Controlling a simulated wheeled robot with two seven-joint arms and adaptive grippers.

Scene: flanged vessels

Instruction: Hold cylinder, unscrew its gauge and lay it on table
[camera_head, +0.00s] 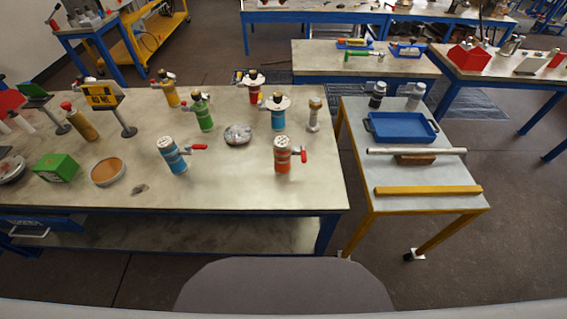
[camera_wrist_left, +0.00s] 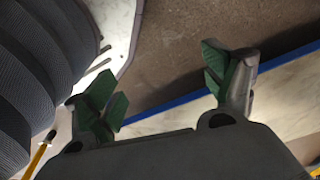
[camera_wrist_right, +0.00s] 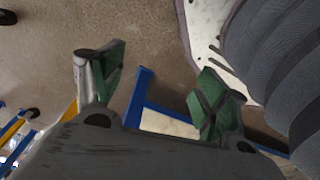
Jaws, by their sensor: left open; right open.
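Several coloured flanged cylinders stand upright on the large table (camera_head: 235,190) in the head view. A blue one (camera_head: 172,156) and an orange one (camera_head: 282,156), both with red side handles, stand nearest its front. Behind are a green one (camera_head: 203,114), a yellow one (camera_head: 170,94), a red one (camera_head: 255,92) and another blue one (camera_head: 278,118). The last two have wide pale discs at the top. I cannot tell which part is the gauge. My left gripper (camera_wrist_left: 160,85) and right gripper (camera_wrist_right: 162,80) are open and empty, over the floor and table edge in their wrist views. The head view shows neither.
A green box (camera_head: 57,167), a round brown-topped dish (camera_head: 108,172) and a clear lumpy object (camera_head: 237,134) lie on the table. A side table at right holds a blue tray (camera_head: 402,138) and a yellow bar (camera_head: 428,191). The table's front right is clear.

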